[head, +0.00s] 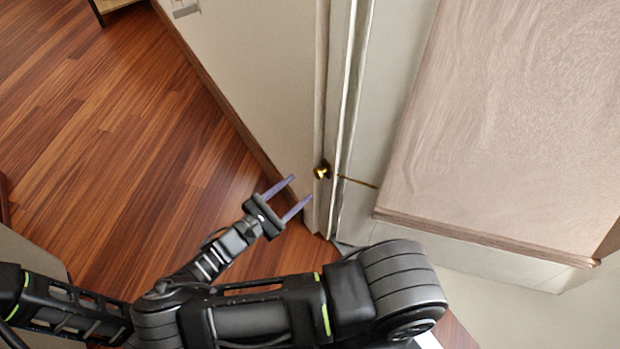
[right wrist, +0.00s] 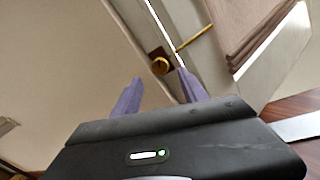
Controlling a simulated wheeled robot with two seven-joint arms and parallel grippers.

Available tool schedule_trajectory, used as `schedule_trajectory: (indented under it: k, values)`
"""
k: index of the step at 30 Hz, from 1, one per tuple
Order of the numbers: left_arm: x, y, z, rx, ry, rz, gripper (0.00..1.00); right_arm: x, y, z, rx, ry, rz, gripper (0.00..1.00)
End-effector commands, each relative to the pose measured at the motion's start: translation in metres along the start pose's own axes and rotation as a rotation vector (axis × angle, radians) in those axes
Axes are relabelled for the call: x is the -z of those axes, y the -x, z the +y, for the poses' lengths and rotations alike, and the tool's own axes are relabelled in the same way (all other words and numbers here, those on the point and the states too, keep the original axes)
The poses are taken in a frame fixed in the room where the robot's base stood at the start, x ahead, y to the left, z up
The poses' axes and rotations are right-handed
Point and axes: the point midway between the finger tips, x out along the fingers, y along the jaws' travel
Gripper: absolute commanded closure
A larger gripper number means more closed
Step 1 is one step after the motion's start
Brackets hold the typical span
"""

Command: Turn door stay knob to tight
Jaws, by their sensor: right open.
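The door stay knob (head: 322,170) is a small round brass knob on the edge of the pale door frame, with a thin brass rod (head: 358,183) running from beside it to the right toward the wooden panel. My right gripper (head: 299,189) is open and empty, a little below and left of the knob, its two purple fingers pointing toward it. In the right wrist view the knob (right wrist: 160,66) shows on a dark plate beyond the fingertips (right wrist: 160,76), apart from them. The rod also shows there (right wrist: 194,38). My left gripper is not in view.
A large wooden panel (head: 500,120) stands out at the right of the frame. A pale wall (head: 250,70) with a brown baseboard runs at the left of the knob. The wooden floor (head: 100,130) at the left is open.

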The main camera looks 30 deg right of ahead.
Motion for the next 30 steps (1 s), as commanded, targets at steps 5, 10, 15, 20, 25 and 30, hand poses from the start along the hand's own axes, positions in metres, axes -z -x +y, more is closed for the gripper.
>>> schedule_trajectory:
  k: [5,10,15,20,25,30]
  values:
    - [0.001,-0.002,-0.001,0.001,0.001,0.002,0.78,0.000,-0.030,-0.001,0.002,0.001,-0.003,0.49]
    - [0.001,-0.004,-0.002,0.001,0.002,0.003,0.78,0.000,-0.051,-0.001,0.001,0.000,-0.001,0.49]
    - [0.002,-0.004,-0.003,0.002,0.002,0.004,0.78,0.000,-0.058,0.000,0.001,0.000,0.000,0.49]
    - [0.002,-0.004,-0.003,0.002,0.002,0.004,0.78,0.000,-0.058,0.000,0.001,0.000,0.001,0.49]
    - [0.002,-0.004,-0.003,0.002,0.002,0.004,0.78,0.000,-0.058,0.000,0.001,0.000,0.001,0.60]
    - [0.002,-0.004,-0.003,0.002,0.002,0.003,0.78,0.000,-0.057,0.000,0.001,0.000,0.001,0.73]
